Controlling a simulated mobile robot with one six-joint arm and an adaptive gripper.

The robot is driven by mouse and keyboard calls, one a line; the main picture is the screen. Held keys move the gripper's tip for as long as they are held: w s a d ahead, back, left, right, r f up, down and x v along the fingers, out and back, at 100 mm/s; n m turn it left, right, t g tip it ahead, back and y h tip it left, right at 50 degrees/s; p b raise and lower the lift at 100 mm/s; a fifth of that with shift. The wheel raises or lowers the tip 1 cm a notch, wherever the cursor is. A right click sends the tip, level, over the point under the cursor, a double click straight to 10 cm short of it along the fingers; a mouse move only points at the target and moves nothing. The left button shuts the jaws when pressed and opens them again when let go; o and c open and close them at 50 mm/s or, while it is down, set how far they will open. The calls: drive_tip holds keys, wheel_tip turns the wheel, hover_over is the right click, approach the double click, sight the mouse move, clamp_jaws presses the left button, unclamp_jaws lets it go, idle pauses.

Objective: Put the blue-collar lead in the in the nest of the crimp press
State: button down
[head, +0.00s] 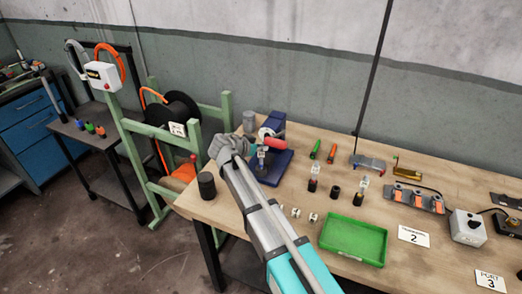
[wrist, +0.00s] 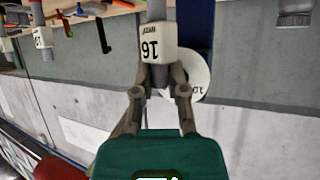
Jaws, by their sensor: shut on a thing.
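In the wrist view my gripper (wrist: 160,78) is shut on a white block marked 16 (wrist: 155,45), with a grey rod running out of it. This looks like a lead's tag; no blue collar shows, so I cannot confirm its colour. The crimp press (head: 274,168) has a blue base and post and a red handle, at the bench's left back. Its blue post (wrist: 194,30) and a white numbered disc (wrist: 198,80) stand close behind the held block. In the head view my arm's end is beside the press. The nest, and whether the lead touches it, cannot be made out.
A red-collared piece (head: 313,184) and a yellow-collared piece (head: 358,197) stand right of the press, with a black holder (head: 336,192) between. A green tray (head: 354,256) lies in front. A dark cylinder (head: 206,186) stands at the bench's left edge. Small white blocks lie near my arm.

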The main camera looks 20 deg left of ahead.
drive_tip(key=shift+f, duration=0.2)
drive_tip(key=c, duration=0.7)
unclamp_jaws()
drive_tip(key=shift+o, duration=0.2)
drive_tip(key=shift+r, duration=0.25)
drive_tip(key=shift+s+a+r, duration=0.1)
drive_tip(key=shift+s+r, duration=0.05)
drive_tip(key=shift+s, duration=0.05)
drive_tip(key=p+v, duration=0.5)
drive_tip(key=v, duration=0.6)
drive_tip(key=shift+s+p, duration=0.25)
drive_tip(key=shift+p, duration=0.15)
drive_tip(key=shift+a, duration=0.1)
